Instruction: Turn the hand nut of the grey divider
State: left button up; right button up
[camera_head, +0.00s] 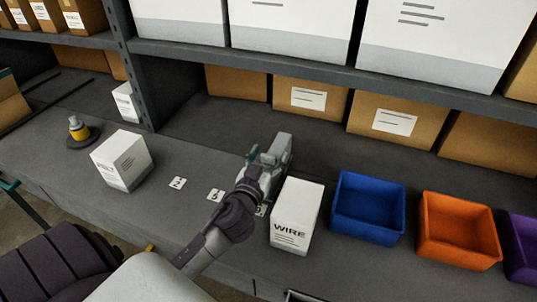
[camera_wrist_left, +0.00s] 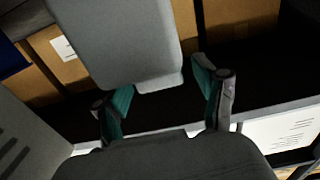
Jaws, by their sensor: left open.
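My left gripper (camera_head: 255,158) is over the bench behind the number cards, left of the white WIRE box, its teal-padded fingers apart. In the left wrist view the open fingers (camera_wrist_left: 168,95) stand on either side of the rounded end of a light grey block (camera_wrist_left: 120,40). In the head view a light grey upright piece (camera_head: 281,149) shows just beyond the fingers. It may be the grey divider, but I cannot tell for sure. I cannot make out a hand nut or any grip on the piece. My right gripper is not in view.
The WIRE box (camera_head: 298,213) stands close right of my left gripper, then a blue bin (camera_head: 368,232) and an orange bin (camera_head: 460,255). A loaded shelf (camera_head: 300,62) overhangs the back.

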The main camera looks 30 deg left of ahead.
pick_arm(q)
jog(key=shift+c, duration=0.9)
jog(key=c, duration=1)
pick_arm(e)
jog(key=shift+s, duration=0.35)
